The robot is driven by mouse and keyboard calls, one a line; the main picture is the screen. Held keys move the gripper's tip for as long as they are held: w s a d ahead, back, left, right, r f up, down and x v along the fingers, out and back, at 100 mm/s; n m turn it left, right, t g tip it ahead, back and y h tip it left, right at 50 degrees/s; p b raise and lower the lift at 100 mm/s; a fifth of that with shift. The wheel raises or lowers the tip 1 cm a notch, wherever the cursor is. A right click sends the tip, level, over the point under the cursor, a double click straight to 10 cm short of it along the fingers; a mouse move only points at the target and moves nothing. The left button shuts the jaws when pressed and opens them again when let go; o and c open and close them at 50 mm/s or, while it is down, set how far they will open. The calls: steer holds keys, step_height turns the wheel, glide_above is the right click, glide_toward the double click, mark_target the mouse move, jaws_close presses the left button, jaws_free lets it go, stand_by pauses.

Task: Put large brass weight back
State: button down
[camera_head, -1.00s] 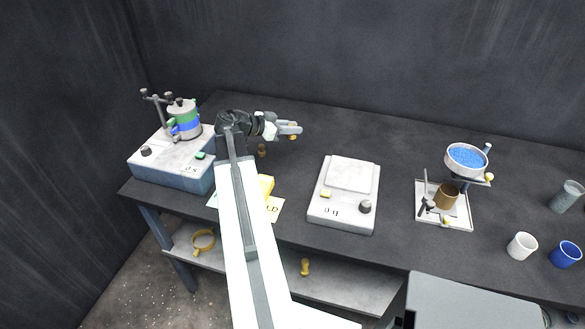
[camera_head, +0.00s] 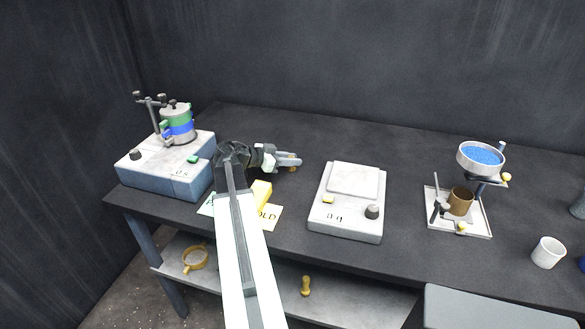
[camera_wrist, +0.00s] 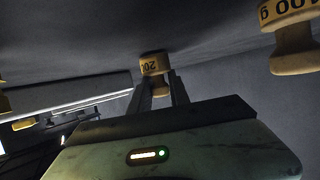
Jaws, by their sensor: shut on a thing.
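The large brass weight (camera_wrist: 155,66), marked 200, is between the fingers of my gripper (camera_wrist: 160,92), which is shut on its knob. In the wrist view, which shows the bench upside down, its base is at or close to the dark bench top; I cannot tell if it touches. In the head view my gripper (camera_head: 292,160) is over the bench left of the scale, with a bit of the brass weight (camera_head: 292,168) showing beneath it. Another brass weight (camera_wrist: 291,42), marked 100 g, stands on the bench to the right in the wrist view.
A white scale (camera_head: 347,205) stands right of my gripper. A shaker box (camera_head: 165,170) with a sieve stack (camera_head: 177,122) stands left. A stand with a blue-filled bowl (camera_head: 481,160) is at right. The bench behind the gripper is clear.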

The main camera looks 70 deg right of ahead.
steer(key=shift+f, duration=0.25)
steer(key=c, duration=1.2)
jaws_free()
steer(key=shift+c, duration=0.2)
steer(key=shift+r, duration=0.15)
steer(key=shift+w+a+r+p, duration=0.2)
steer(key=shift+r+p, duration=0.1)
steer(key=shift+p, duration=0.15)
steer(key=p+v, duration=0.2)
steer(key=v, duration=0.4)
steer(key=shift+w+a+r, duration=0.1)
steer(key=shift+w+a, duration=0.15)
steer(key=shift+a, duration=0.1)
